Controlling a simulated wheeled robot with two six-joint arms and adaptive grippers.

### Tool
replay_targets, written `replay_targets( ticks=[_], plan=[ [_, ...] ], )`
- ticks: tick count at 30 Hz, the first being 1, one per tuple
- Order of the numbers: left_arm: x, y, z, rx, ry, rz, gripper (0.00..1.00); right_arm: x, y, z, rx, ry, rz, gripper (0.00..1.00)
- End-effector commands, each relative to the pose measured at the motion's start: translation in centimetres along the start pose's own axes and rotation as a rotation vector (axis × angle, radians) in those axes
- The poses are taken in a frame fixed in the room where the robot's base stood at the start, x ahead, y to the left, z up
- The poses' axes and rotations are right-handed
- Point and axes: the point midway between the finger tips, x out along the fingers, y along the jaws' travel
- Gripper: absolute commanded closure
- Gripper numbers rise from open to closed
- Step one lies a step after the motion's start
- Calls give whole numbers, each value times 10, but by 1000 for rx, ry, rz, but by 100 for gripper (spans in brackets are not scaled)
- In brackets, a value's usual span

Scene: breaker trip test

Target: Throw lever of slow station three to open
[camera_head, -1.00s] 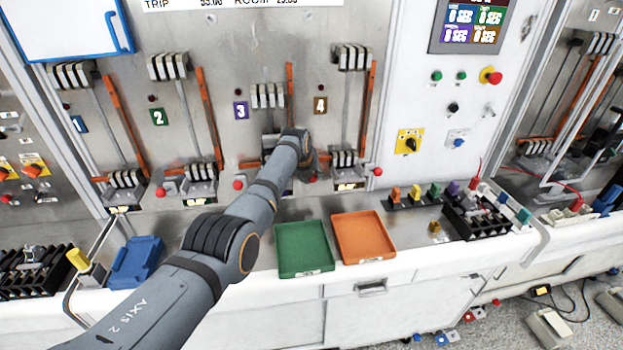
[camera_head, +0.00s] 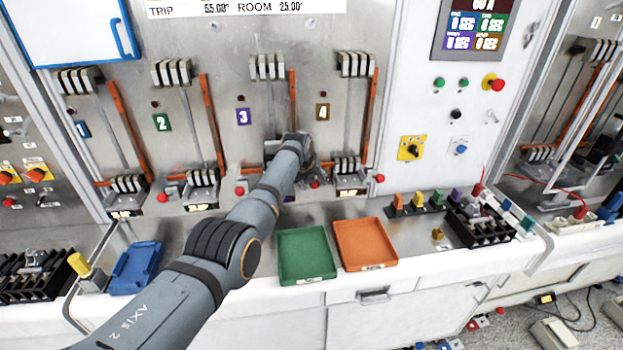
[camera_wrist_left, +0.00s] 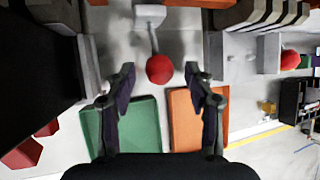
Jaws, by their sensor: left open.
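Slow station three carries a purple plate marked 3 (camera_head: 243,117) on the metal panel. Its lever has a red ball knob (camera_head: 314,184), low on the station beside my wrist. My left gripper (camera_wrist_left: 160,72) is open, and in the left wrist view the red knob (camera_wrist_left: 159,69) shows between its fingertips with gaps on both sides. I cannot tell whether the knob is at fingertip depth. The knob's stem runs to a pale block (camera_wrist_left: 150,14). In the head view my arm hides most of the station's lower part. Station three's upper grey block (camera_head: 268,67) stands level with its neighbours. My right gripper is not in view.
Station two's knob (camera_head: 239,190) and station four's knob (camera_head: 380,178) flank the arm. A green tray (camera_head: 305,279) and an orange tray (camera_head: 365,265) lie on the bench below.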

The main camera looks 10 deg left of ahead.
Motion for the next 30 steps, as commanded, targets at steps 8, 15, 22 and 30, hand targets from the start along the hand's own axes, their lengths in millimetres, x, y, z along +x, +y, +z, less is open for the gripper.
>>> replay_targets(
  ticks=[8, 15, 22, 30],
  plan=[
    [-27, 0, -1, -1, -2, -1, 46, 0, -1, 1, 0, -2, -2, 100],
    [-80, 0, 0, 0, -2, -1, 46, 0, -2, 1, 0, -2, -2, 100],
    [-112, 0, -1, 0, 1, 0, 46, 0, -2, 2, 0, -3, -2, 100],
    [-117, 0, -1, 0, 2, 1, 46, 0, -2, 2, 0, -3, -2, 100]
  ],
)
